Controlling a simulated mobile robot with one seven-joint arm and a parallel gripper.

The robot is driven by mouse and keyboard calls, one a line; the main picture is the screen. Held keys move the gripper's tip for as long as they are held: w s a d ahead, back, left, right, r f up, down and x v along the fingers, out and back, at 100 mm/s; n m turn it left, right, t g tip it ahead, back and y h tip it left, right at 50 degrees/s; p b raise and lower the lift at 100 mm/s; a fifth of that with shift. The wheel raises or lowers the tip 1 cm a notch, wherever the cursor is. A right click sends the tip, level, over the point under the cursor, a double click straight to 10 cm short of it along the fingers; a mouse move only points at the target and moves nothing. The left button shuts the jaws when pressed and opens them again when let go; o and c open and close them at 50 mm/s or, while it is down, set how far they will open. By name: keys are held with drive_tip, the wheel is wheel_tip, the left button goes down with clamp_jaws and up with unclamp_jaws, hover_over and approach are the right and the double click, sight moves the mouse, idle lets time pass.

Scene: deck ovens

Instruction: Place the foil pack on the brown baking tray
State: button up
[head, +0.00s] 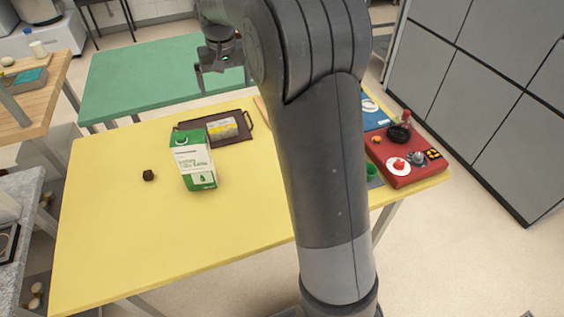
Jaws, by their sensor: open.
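The brown baking tray (248,118) lies toward the back of the yellow table, with a dark handle at its right end. A silver-grey pack with a yellow band, which looks like the foil pack (222,129), lies on the tray. The carton in front hides the tray's left front part. My gripper (222,78) is open and empty. In the picture it is above and beyond the pack, in front of the green table, clear of the pack.
A green and white carton (195,163) stands upright just in front of the tray. A small dark cube (148,175) lies to its left. A red board (407,175) with several small items sits at the right. A green table (140,80) stands behind. The yellow table's (130,235) front left is clear.

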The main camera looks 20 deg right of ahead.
drive_tip(key=s+d+r+t, duration=0.1)
drive_tip(key=s+r, duration=0.2)
drive_tip(key=s, duration=0.6)
drive_tip(key=s+d+r+t, duration=0.1)
drive_tip(key=s+r, duration=0.3)
drive_tip(key=s, duration=0.5)
drive_tip(key=s+f+t, duration=0.1)
drive_tip(key=s+f, duration=0.1)
drive_tip(key=s, duration=0.6)
drive_tip(key=s+f+t, duration=0.1)
drive_tip(key=s+f, duration=0.2)
drive_tip(key=s, duration=0.6)
drive_tip(key=shift+s+d, duration=0.2)
drive_tip(key=shift+d, duration=0.25)
